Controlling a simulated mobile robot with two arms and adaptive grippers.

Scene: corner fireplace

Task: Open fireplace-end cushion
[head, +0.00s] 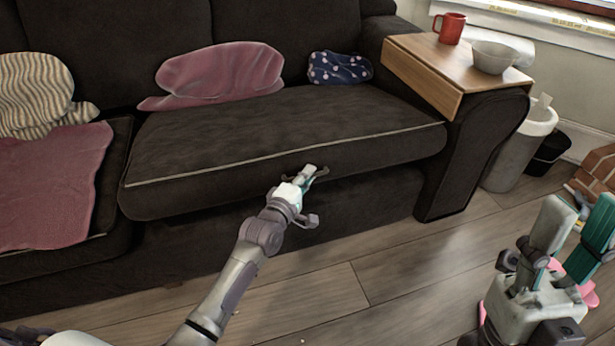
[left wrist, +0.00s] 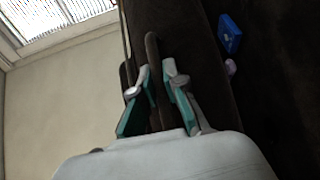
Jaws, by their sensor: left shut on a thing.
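The dark seat cushion (head: 250,135) at the sofa's right end has a pale piping line along its front. Its front edge looks raised over a dark gap above the sofa base. My left gripper (head: 309,176) is at the middle of this front edge, shut on a dark pull strap. In the left wrist view the brown strap (left wrist: 151,48) runs between the teal-padded fingers. My right gripper (head: 578,208) is at the lower right, fingers apart and empty, away from the sofa.
A pink cloth (head: 220,75) and a dotted pillow (head: 340,68) lie at the cushion's back. A wooden armrest tray (head: 420,72) bears a red mug (head: 449,28) and a bowl (head: 493,57). A bin (head: 515,150) stands right. In the wrist view, a blue item (left wrist: 229,33) shows in the dark area.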

